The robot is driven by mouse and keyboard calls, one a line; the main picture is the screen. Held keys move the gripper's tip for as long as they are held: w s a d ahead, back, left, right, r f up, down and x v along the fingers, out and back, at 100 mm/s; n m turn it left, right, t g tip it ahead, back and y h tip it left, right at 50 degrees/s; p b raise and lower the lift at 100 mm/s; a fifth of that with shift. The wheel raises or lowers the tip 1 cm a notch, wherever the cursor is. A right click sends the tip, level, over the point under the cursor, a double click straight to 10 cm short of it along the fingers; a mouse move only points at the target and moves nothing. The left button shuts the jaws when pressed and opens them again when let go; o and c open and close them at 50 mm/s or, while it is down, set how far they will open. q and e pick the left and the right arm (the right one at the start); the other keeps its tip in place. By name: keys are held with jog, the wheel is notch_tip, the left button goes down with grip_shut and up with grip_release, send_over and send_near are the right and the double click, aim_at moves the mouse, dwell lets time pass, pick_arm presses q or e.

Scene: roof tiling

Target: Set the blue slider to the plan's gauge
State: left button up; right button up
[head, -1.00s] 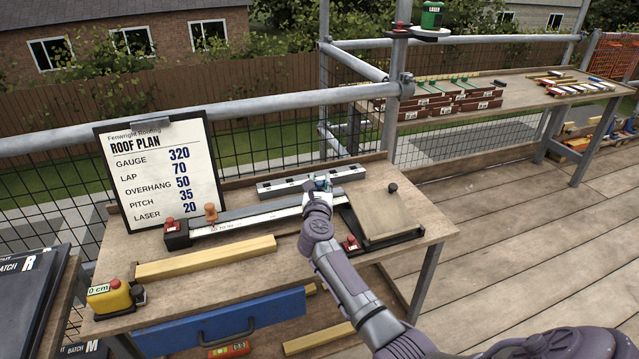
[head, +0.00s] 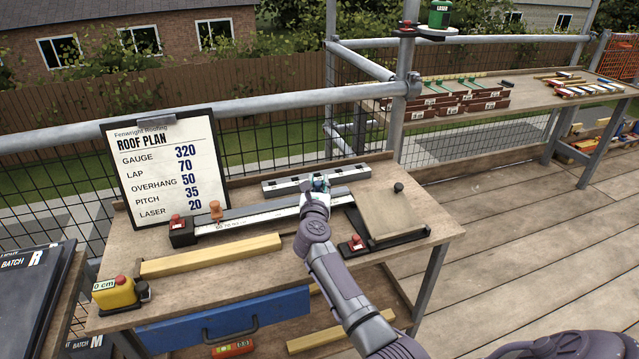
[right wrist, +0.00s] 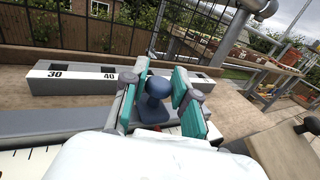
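The long gauge rule (head: 268,216) lies on the workbench, with a red-topped black block (head: 182,232) at its left end. The blue slider (right wrist: 155,88) shows as a dark blue knob on a square foot in the right wrist view. My right gripper (head: 320,184) is over the right part of the rule. In the right wrist view its teal-padded fingers (right wrist: 162,72) stand on both sides of the knob, with a small gap at the left finger. The roof plan (head: 165,170) reads gauge 320. My left gripper is out of view.
A numbered grey rail (head: 300,183) lies behind the rule. An orange peg (head: 215,210) stands near its left end. A hinged board (head: 388,210) is at the right, a timber batten (head: 210,256) in front, and a yellow device (head: 115,293) at front left.

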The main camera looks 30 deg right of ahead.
jog(key=shift+o, duration=1.1)
jog(key=v, duration=1.2)
